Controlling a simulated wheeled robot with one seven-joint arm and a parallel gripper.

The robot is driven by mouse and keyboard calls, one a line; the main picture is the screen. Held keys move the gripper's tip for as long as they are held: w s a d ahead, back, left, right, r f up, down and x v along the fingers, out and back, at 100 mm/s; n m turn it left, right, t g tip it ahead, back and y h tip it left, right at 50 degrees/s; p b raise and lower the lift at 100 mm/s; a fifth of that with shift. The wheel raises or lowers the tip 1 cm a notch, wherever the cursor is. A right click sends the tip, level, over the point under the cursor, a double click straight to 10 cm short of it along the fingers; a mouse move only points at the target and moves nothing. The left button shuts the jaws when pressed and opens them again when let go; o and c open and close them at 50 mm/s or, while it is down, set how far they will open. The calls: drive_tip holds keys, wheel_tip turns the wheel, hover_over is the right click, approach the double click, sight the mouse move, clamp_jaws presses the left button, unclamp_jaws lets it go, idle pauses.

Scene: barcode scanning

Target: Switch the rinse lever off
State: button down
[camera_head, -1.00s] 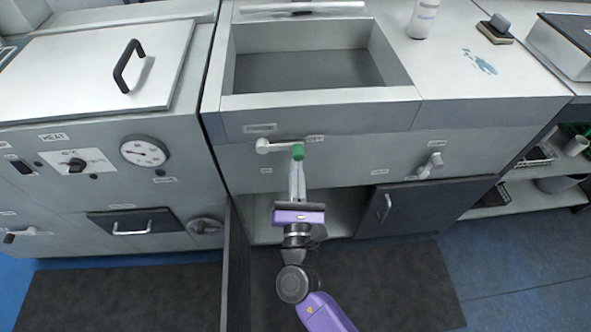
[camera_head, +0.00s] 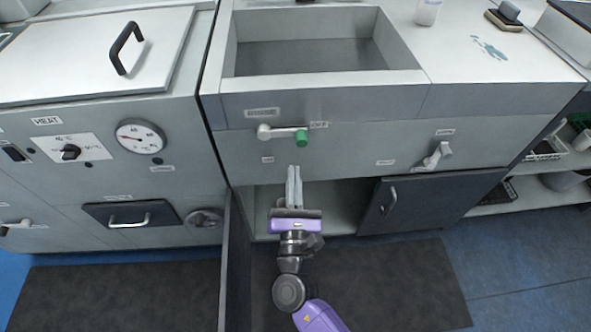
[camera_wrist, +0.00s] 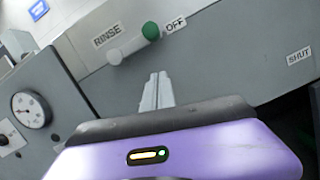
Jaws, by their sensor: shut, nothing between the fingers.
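The rinse lever (camera_head: 284,133) is a white handle with a green knob (camera_head: 301,137) at its right end, on the sink unit's front panel. It lies about level, its green end just below the OFF label (camera_head: 319,125). In the wrist view the lever (camera_wrist: 128,47) shows between the RINSE label (camera_wrist: 107,35) and the OFF label (camera_wrist: 175,24), green knob by OFF. My gripper (camera_head: 294,170) is shut and empty, its fingers pointing at the panel just below the green knob, apart from it. The fingers also show in the wrist view (camera_wrist: 157,82).
A sink basin (camera_head: 310,58) is above the panel. A second lever (camera_head: 435,156) sits to the right. Below are an open cabinet with its door (camera_head: 235,260) swung out on the left and a closed dark door (camera_head: 392,203). The heater unit (camera_head: 185,85) stands left.

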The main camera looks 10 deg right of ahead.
drive_tip(key=v, duration=0.7)
drive_tip(key=shift+s, duration=0.45)
drive_tip(key=s+f+m+g+y, duration=0.5)
drive_tip(key=s+f+m, duration=0.15)
drive_tip(key=m, duration=0.65)
drive_tip(key=s+d+r+m+h, duration=0.1)
drive_tip(key=s+d+r+m, duration=0.45)
drive_tip(key=s, duration=0.25)
drive_tip(key=s+d+r+m+h, duration=0.1)
drive_tip(key=s+d+r+m, duration=0.35)
drive_tip(key=s+m, duration=0.3)
drive_tip(key=s+d+r+m+h, duration=0.1)
drive_tip(key=s+d+r+m, duration=0.45)
drive_tip(key=s, duration=0.35)
wheel_tip(320, 180, up, 13)
drive_tip(key=p, duration=1.3)
drive_tip(key=shift+w+d+f+g+p, duration=0.2)
drive_tip(key=shift+w+g+p, duration=0.1)
